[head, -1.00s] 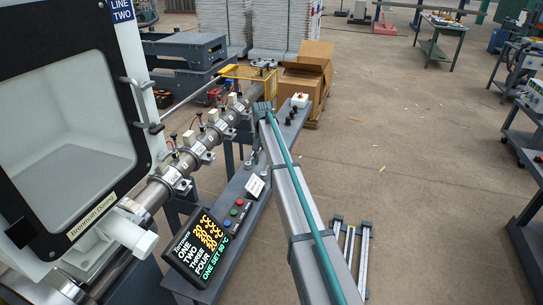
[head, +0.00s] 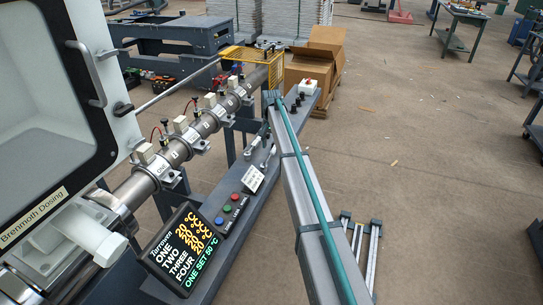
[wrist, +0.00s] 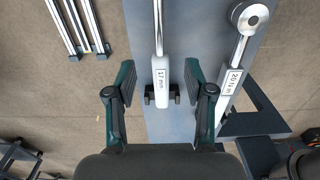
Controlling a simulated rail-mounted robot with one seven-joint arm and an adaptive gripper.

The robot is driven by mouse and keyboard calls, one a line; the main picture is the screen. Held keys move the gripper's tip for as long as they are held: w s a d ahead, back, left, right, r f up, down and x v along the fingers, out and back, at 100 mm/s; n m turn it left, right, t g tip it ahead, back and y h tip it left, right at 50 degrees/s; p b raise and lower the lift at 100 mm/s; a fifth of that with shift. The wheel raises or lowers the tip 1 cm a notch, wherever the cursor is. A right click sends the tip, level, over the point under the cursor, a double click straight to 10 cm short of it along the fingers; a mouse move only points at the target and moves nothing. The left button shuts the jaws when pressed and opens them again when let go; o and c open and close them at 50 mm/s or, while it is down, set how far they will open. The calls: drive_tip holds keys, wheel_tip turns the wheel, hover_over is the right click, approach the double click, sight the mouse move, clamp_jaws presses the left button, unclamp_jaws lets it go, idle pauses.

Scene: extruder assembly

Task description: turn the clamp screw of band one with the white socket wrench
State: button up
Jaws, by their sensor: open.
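The white socket wrench (wrist: 161,70), marked "17 mm", lies along a grey shelf in the wrist view, its handle in a small dark rest. My gripper (wrist: 160,86) is open, with one finger on each side of the handle and a visible gap on both sides. I cannot tell its height above the handle. In the head view, several clamp bands (head: 163,172) ring the grey extruder barrel (head: 136,188). The band lettering is too small to tell which is band one, and its screw is not clear. My gripper is not discernible in the head view.
A second white-handled tool (wrist: 230,90), marked "20 N m", lies right of the wrench. The temperature display (head: 183,249) stands at the shelf's near end. The dosing cabinet (head: 60,95) stands left. Metal profiles (wrist: 76,25) lie on the floor. Open floor is at right.

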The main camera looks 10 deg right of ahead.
sight(271, 153)
drive_tip(key=shift+f, duration=2.9)
clamp_jaws()
